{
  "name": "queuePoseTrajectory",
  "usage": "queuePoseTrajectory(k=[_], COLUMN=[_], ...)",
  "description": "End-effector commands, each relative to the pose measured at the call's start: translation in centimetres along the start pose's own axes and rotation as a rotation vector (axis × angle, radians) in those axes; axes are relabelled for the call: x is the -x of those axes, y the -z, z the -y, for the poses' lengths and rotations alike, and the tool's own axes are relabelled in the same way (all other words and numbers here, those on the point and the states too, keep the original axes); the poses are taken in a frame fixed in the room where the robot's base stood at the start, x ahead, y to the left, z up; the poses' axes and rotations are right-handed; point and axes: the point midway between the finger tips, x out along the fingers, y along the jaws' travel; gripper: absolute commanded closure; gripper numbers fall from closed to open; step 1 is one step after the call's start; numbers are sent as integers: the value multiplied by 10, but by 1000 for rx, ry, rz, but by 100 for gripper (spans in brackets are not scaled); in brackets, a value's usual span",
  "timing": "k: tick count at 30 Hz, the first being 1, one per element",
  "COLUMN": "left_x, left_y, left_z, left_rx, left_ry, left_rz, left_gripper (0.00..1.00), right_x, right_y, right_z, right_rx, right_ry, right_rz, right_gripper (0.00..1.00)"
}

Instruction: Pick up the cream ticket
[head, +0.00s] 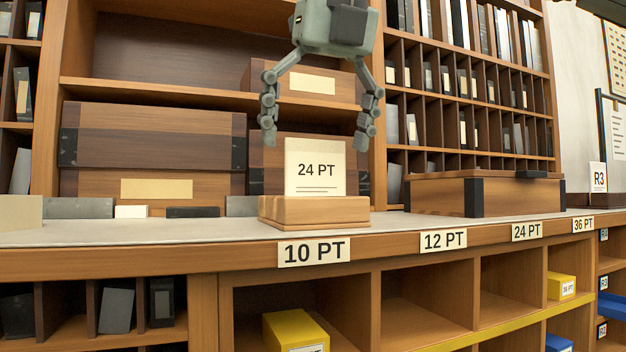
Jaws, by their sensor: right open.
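The cream ticket (316,169) reads "24 PT" and stands upright in a small wooden block (313,212) on the counter. My right gripper (315,145) comes down from above with its fingers spread wide. One finger is to the left of the ticket and one to the right, with their tips near the ticket's top edge. I see gaps between both fingers and the ticket, and nothing is held. My left gripper is not in view.
A wooden box with dark corners (520,196) stands right of the block. Stacked wooden cases (150,150) and low grey blocks (78,208) are at left. Below the counter edge (400,246) are labelled compartments, one holding a yellow box (296,330). Bare counter lies in front of the grey blocks.

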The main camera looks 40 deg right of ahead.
Motion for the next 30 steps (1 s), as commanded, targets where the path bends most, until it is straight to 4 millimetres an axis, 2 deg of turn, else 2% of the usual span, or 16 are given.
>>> queuePoseTrajectory(k=[3, 9, 17, 26, 27, 30], left_x=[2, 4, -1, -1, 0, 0], left_y=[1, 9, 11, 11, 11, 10], left_z=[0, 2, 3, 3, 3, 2], left_rx=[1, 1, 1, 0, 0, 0], left_ry=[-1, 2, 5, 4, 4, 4], left_rz=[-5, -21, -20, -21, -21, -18], left_gripper=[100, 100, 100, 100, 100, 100], right_x=[-21, -42, -44, -44, -44, -44], right_y=[-1, -1, -2, -1, -1, -1], right_z=[0, 0, 0, 0, 0, 0], right_rx=[2, 2, 0, 1, 1, 1], right_ry=[-2, -2, -1, -1, -1, -1], right_rz=[-5, -2, 0, -1, -1, -1], right_gripper=[7, 7, 8, 45, 48, 48])
